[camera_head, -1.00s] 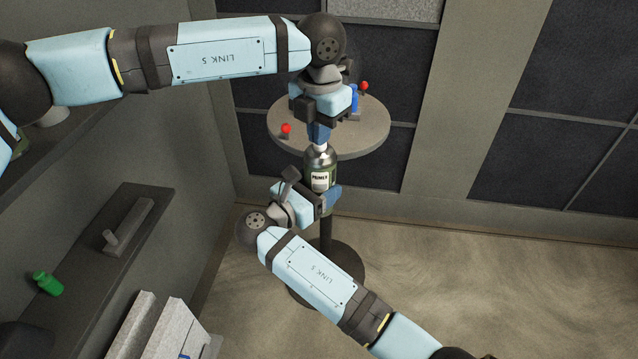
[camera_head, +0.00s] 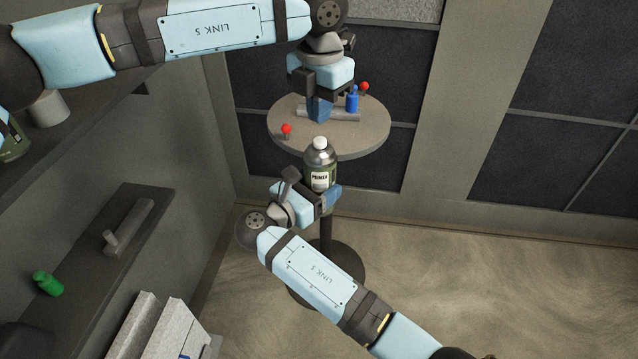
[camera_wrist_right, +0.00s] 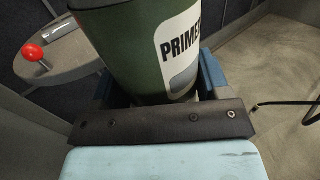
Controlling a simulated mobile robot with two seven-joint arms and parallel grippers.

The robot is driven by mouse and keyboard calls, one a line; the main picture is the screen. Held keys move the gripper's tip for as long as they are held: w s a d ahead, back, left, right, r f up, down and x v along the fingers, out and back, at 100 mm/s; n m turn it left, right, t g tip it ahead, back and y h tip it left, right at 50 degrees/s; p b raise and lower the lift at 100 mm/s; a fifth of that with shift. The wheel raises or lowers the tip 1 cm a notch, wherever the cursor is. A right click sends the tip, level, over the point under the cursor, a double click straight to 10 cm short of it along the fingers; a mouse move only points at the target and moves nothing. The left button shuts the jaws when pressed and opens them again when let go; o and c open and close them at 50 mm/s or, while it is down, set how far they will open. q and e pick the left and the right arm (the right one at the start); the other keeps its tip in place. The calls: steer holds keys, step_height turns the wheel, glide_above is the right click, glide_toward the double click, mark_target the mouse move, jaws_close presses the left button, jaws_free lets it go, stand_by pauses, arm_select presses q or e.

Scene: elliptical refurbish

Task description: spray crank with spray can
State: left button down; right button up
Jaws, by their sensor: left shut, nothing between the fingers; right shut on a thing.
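The spray can (camera_head: 320,168), dark green and silver with a white nozzle on top and a PRIMER label, stands upright in my right gripper (camera_head: 322,198). The right gripper is shut around its lower body, and the can also shows in the right wrist view (camera_wrist_right: 140,55), its top out of frame. A grey bar (camera_head: 342,114) with an upright blue handle (camera_head: 352,101), which looks like the crank, lies on the round table behind the can.
The round table (camera_head: 375,138) carries two red-knobbed posts (camera_head: 286,130). At left, a dark shelf (camera_head: 150,200) holds a grey bar with a peg (camera_head: 128,228) and a green handle-like piece (camera_head: 47,284). Open floor (camera_head: 480,290) lies at right.

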arm_select(q)
steer(key=shift+r, duration=0.2)
step_height(320, 180, up, 12)
stand_by(0.6)
steer(key=shift+f, duration=0.1)
